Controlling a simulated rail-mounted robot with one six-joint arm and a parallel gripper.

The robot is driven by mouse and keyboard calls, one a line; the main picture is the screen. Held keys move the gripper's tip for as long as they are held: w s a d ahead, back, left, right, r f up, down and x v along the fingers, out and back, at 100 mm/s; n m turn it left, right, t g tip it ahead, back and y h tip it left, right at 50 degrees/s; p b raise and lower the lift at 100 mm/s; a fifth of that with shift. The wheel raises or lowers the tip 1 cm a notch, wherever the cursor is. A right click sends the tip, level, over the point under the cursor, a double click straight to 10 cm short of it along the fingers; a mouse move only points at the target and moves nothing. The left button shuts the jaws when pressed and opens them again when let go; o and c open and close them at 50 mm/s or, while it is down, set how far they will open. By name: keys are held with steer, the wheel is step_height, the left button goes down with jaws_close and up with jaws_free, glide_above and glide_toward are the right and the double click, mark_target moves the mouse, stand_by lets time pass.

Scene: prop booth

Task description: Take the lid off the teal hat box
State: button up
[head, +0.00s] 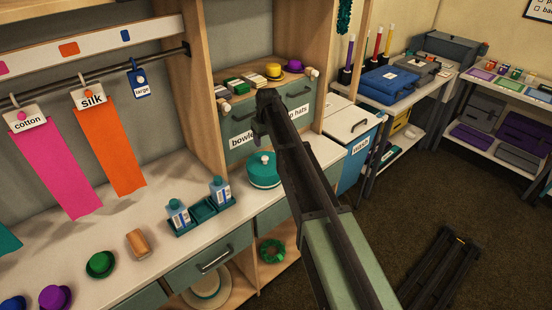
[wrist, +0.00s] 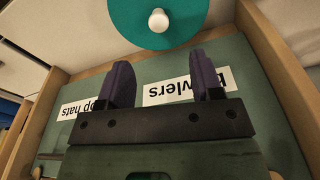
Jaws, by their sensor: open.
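The teal hat box (head: 262,182) stands on the white counter, left of my forearm in the head view. Its round teal lid (head: 255,165) is on top and has a white knob (head: 265,159). In the wrist view the lid (wrist: 125,15) is cut off by the top edge, with the knob (wrist: 158,20) showing whole. My gripper (wrist: 163,78) is open and empty, with two dark fingers apart. The knob lies beyond the fingertips, not between them. In the head view my gripper (head: 262,132) is above and behind the box, its fingers hard to make out.
A green drawer front (head: 300,117) labelled for bowlers and top hats is close behind my gripper. Small hats and cards sit above it. Two bottles in a teal tray (head: 203,211) stand left of the box. A blue bin (head: 352,150) is to the right.

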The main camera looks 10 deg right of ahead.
mark_target(265, 158)
steer(key=f+b, duration=0.1)
steer(key=f, duration=0.1)
steer(key=f+b, duration=0.4)
steer(key=shift+w+a, duration=0.15)
steer(key=shift+w, duration=0.15)
steer(key=shift+r, duration=0.1)
steer(key=f+b, duration=0.2)
steer(key=w+f+b, duration=0.1)
steer(key=f+b, duration=0.2)
steer(key=shift+f, duration=0.15)
steer(key=shift+r, duration=0.25)
steer(key=c, duration=1)
step_height(265, 158, up, 10)
steer(key=p, duration=1)
steer(key=shift+r, duration=0.2)
